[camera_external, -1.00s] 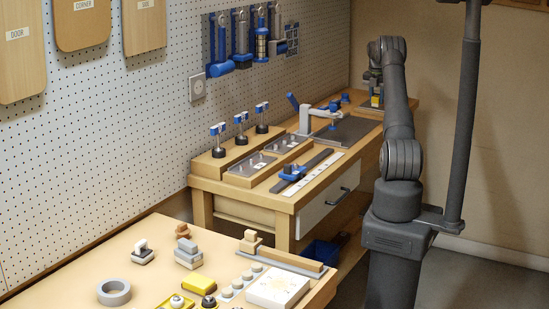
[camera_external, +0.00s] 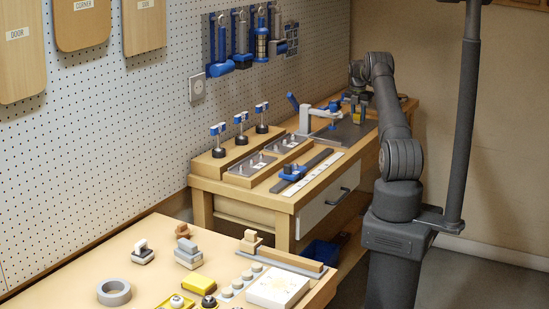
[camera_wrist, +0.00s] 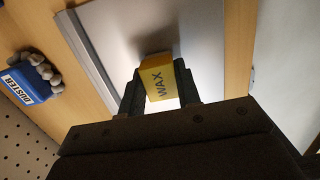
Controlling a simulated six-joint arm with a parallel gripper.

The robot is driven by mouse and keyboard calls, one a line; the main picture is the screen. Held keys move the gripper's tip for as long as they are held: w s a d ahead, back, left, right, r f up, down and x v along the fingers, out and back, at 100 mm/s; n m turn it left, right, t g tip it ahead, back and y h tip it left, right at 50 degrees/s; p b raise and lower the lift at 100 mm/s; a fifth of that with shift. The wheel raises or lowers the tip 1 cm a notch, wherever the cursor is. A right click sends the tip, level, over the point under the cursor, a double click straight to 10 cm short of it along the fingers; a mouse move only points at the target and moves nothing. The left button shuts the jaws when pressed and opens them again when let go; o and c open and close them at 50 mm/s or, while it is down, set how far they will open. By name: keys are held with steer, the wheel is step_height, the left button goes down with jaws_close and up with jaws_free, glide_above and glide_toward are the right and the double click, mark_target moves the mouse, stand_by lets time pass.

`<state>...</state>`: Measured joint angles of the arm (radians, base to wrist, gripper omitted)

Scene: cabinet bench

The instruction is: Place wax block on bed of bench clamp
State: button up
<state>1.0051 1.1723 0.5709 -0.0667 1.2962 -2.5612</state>
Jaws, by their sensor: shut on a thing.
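The yellow wax block (camera_wrist: 157,82), marked "WAX", is held between the two fingers of my gripper (camera_wrist: 158,92) in the wrist view. The block also shows as a small yellow patch (camera_external: 357,117) in the external view, over the far part of the clamp bed. The bed of the bench clamp (camera_external: 343,134) is a flat dark grey plate; in the wrist view the plate (camera_wrist: 205,32) lies beyond the block. The bench clamp (camera_external: 318,114) has a pale arm and a blue-tipped lever at the plate's left. I cannot tell whether the block touches the bed.
A duster (camera_wrist: 30,78) with a blue label lies left of the plate in the wrist view. A blue-handled tool on a dark rail (camera_external: 293,172) and a white ruler strip (camera_external: 315,174) lie nearer on the bench. Tools hang on the pegboard (camera_external: 150,120).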

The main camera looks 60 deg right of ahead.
mark_target(359, 113)
steer(key=shift+f, duration=0.15)
steer(key=o, duration=1)
steer(key=shift+c, duration=0.2)
step_height(359, 113, up, 12)
steer(key=a, duration=0.1)
steer(key=shift+a, duration=0.2)
steer(key=f, duration=0.4)
steer(key=d+f, duration=0.1)
steer(key=f, duration=0.6)
steer(key=shift+d+f, duration=0.2)
steer(key=shift+f, duration=0.1)
steer(key=shift+r, duration=1.6)
